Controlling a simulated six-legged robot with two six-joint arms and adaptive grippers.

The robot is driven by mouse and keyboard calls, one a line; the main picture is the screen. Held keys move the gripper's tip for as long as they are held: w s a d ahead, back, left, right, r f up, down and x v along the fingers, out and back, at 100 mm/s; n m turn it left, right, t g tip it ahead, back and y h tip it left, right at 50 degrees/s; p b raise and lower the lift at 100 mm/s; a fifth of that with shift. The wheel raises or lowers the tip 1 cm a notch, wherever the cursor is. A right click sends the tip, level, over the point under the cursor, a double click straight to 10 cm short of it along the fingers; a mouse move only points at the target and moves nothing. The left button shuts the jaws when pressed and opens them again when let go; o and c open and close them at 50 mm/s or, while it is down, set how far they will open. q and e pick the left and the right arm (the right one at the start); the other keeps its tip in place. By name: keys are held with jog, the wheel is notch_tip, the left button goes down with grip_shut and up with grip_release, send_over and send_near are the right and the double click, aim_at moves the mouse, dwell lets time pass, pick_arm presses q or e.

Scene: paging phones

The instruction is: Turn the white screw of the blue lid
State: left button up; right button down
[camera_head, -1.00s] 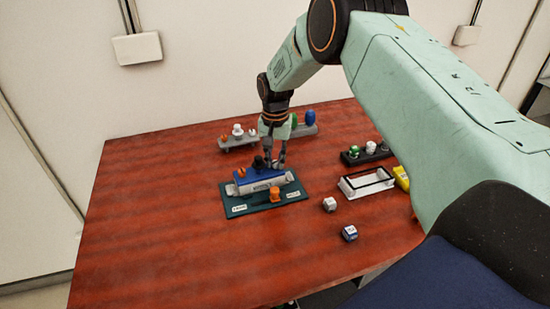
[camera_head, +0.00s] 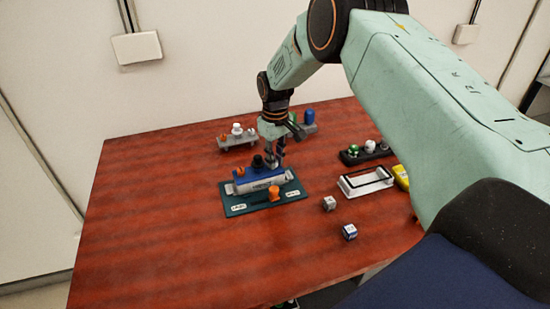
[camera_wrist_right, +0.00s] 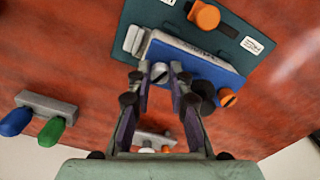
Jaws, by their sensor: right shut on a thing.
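The blue lid (camera_head: 272,179) sits on a grey-white housing on a dark green mat (camera_head: 236,209). It also shows in the wrist view (camera_wrist_right: 212,75). The white screw (camera_wrist_right: 160,72) stands on the lid between my right fingertips and looks light grey there. My right gripper (camera_head: 273,163) comes down from above onto the lid, and the wrist view shows its fingers (camera_wrist_right: 158,74) closed around the screw. In the head view the fingers mostly hide the screw. A black knob (camera_head: 258,161) and an orange screw (camera_head: 239,172) are also on the lid. My left gripper is out of view.
An orange knob (camera_head: 274,193) stands on the mat's front. Grey holders with coloured pieces (camera_head: 237,141) are behind. A black holder (camera_head: 352,159), an open white tray (camera_head: 366,188), a yellow thing (camera_head: 402,176) and two cubes (camera_head: 350,232) are right. The table's left is clear.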

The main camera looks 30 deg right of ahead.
jog(key=shift+n, duration=2.2)
jog(key=c, duration=1.2)
grip_release()
jog(key=shift+r, duration=0.1)
notch_tip(320, 180, up, 12)
